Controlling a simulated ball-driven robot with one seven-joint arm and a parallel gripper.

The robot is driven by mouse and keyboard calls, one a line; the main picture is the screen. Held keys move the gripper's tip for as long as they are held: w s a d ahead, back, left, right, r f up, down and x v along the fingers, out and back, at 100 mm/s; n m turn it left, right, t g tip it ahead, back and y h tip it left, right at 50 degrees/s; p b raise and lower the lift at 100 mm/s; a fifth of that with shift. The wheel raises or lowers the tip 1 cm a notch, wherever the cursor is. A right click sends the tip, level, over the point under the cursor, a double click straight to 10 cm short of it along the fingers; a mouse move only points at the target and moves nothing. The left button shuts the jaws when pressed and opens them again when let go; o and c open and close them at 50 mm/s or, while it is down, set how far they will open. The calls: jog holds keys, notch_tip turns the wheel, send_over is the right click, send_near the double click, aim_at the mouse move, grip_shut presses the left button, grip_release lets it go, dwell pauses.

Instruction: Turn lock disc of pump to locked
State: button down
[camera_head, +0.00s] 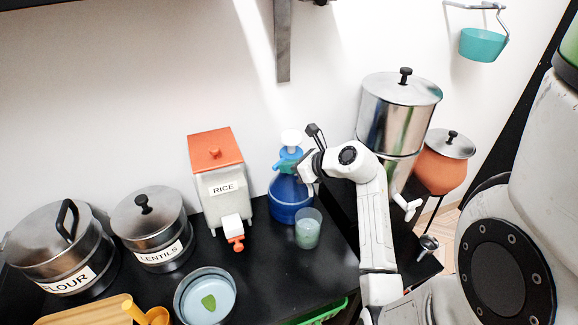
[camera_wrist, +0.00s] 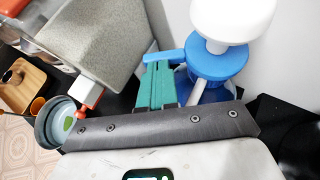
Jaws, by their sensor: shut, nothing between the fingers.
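The pump is a blue bottle (camera_head: 288,203) with a white top (camera_head: 291,137), standing upright on the black counter near the wall. In the wrist view, its white top (camera_wrist: 232,18) sits above a blue disc (camera_wrist: 217,62), with a blue arm reaching left from the disc. A white stem shows below the disc. My gripper (camera_head: 286,166) reaches the pump's neck from the right. Its teal fingers (camera_wrist: 157,72) are shut together and empty, with their tips right by the blue arm. I cannot tell whether they touch it. Part of the bottle is hidden behind my wrist.
A glass (camera_head: 308,229) stands just in front of the pump. The rice dispenser (camera_head: 222,188) is close on its left. A steel cylinder (camera_head: 398,115) and an orange pot (camera_head: 442,167) stand to the right. A bowl (camera_head: 205,293) and lidded pots are further left.

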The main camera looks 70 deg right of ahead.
aim_at(275, 165)
jog(key=w+p, duration=0.2)
jog(key=p, duration=0.1)
jog(key=shift+w+a+r, duration=0.15)
jog(key=shift+w, duration=0.15)
jog(key=shift+w+d+p, duration=0.25)
jog(key=shift+w+p, duration=0.6)
jog(key=shift+p, duration=0.2)
jog(key=shift+w, duration=0.1)
jog(key=shift+s, duration=0.2)
